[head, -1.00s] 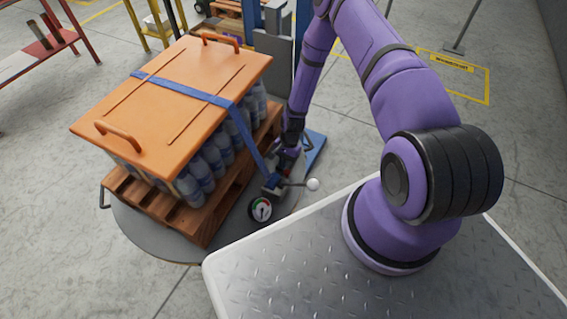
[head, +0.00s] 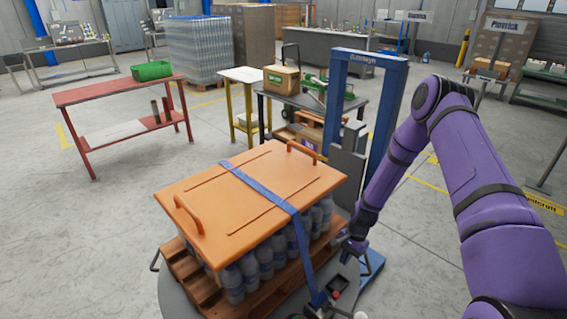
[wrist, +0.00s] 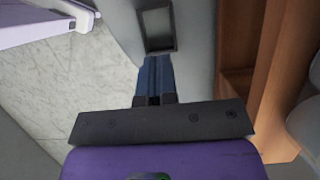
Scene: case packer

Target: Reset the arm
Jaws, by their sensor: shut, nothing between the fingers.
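My purple arm reaches down on the right of the head view. My gripper (head: 346,252) is small there, low beside the strapped load and just behind the strap's lower end. The wrist view shows its fingers (wrist: 155,98) together and empty, in front of the dark palm bar. Nothing is held. What the fingertips face is a grey surface with a dark rectangular recess (wrist: 157,30).
An orange lid (head: 250,195) with a blue strap (head: 262,190) covers bottles on a wooden pallet (head: 265,297), close left of my gripper. A blue column (head: 388,100) stands behind. A red table (head: 120,95) is farther left. Open floor lies between.

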